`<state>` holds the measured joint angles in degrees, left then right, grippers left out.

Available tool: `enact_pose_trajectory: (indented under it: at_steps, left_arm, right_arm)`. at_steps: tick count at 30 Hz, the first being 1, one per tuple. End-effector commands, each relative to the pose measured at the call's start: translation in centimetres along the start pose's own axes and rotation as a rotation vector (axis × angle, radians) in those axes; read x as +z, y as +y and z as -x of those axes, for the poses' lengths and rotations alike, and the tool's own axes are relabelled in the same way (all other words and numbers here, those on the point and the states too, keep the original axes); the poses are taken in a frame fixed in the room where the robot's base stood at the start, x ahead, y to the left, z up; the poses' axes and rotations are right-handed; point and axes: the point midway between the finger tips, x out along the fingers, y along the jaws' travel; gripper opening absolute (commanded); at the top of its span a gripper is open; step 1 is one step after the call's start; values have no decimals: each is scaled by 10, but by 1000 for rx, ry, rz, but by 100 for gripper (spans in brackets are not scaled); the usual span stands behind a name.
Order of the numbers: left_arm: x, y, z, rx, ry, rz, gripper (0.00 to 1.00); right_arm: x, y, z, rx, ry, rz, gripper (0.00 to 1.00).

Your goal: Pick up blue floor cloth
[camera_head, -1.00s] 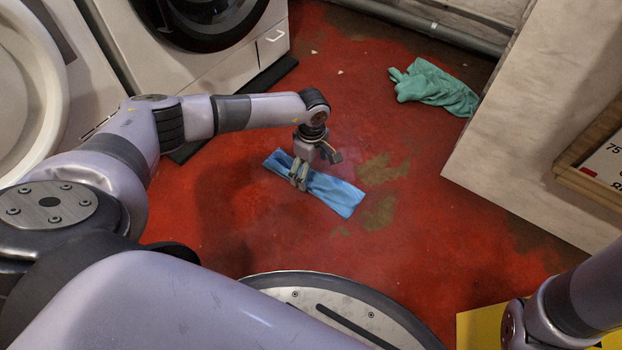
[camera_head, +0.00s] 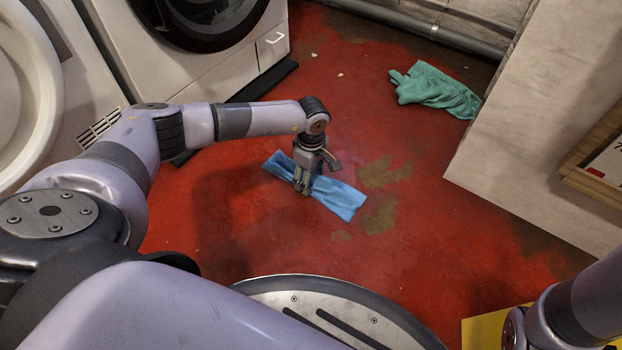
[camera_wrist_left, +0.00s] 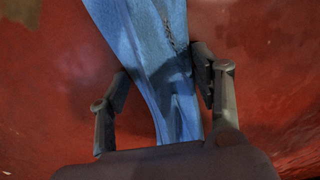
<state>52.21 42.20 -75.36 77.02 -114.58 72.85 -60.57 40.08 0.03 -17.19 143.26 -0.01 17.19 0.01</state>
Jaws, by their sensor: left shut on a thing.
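The blue floor cloth (camera_head: 342,198) lies as a long strip on the red floor in the head view, in front of the washing machine. My left gripper (camera_head: 303,190) is at the cloth's middle, pointing down. In the left wrist view the blue cloth (camera_wrist_left: 155,50) runs between the two fingers of my left gripper (camera_wrist_left: 165,90), bunched into folds between them. The gripper is shut on the cloth. The fingertips' contact with the floor is hidden. My right arm shows at the lower right, but its gripper is out of view.
A green cloth (camera_head: 436,90) lies on the floor near the back, beside a pale cabinet (camera_head: 545,130). A white washing machine (camera_head: 240,60) stands at the back left, another white machine (camera_head: 85,95) at the left. A yellow object (camera_head: 485,328) is at the lower right. Floor around the cloth is clear.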

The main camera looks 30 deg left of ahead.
Motion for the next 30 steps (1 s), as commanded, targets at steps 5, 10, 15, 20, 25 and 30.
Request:
enact_pose_trajectory:
  at_steps: [5,10,15,20,25,30]
  left_arm:
    - [0,0,0,1,0,0,38]
    - [0,1,0,2,0,0,28]
    - [0,1,0,2,0,0,23]
    - [0,1,6,2,0,0,23]
    - [0,1,24,3,0,0,23]
    - [0,1,60,3,0,-1,23]
  right_arm:
    - [0,0,0,0,0,0,40]
    - [0,0,0,0,0,1,40]
    - [0,0,0,0,0,0,40]
    - [2,1,-4,0,0,0,40]
    - [6,4,-18,0,0,0,40]
    - [15,9,-42,0,0,0,40]
